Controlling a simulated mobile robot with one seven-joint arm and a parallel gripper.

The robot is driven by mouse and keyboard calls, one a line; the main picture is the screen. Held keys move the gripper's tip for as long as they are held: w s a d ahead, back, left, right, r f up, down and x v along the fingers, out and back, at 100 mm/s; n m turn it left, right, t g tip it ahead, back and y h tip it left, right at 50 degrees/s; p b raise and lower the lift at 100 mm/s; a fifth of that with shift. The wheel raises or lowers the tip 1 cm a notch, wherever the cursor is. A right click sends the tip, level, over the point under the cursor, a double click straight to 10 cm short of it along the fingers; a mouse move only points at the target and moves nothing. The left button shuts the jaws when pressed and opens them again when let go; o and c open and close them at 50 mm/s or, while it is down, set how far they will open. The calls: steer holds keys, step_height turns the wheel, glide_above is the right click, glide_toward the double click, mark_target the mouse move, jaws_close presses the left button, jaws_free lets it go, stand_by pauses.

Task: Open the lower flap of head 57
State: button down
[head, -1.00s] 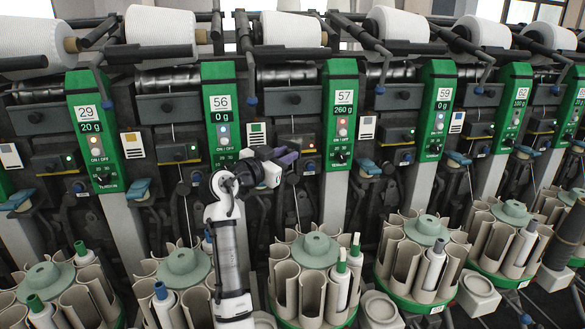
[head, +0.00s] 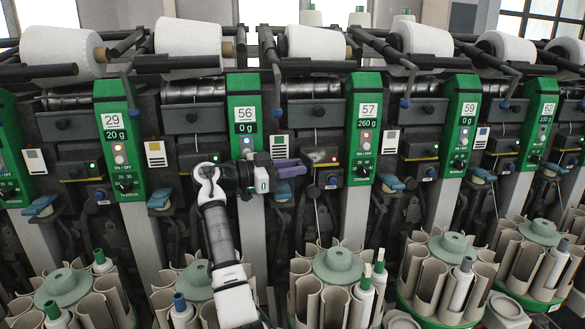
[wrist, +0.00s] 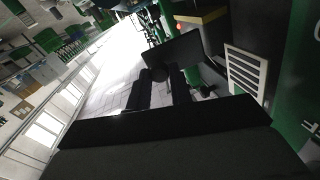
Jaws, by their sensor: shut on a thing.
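Head 57 has a green panel (head: 366,125) reading 57 and 260 g. Left of it is its dark lower box (head: 334,157) with an orange light. My gripper (head: 303,168), with purple fingers, is at the left part of this box. In the wrist view my gripper (wrist: 159,88) is shut on the round knob (wrist: 158,74) of a dark plate (wrist: 177,48), which looks like the lower flap. The plate stands tilted in the wrist view. A pale patch shows above the fingers in the head view. How far the flap is open I cannot tell.
The upper flap (head: 300,115) of the same section is above. A round bobbin magazine (head: 335,265) stands below. White cones (head: 315,42) lie along the top.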

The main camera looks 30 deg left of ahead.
steer(key=shift+f, duration=0.1)
steer(key=c, duration=1.3)
jaws_free()
steer(key=shift+o, duration=0.2)
steer(key=v, duration=1.3)
steer(key=shift+s+a+p, duration=0.25)
steer(key=shift+s+p, duration=0.05)
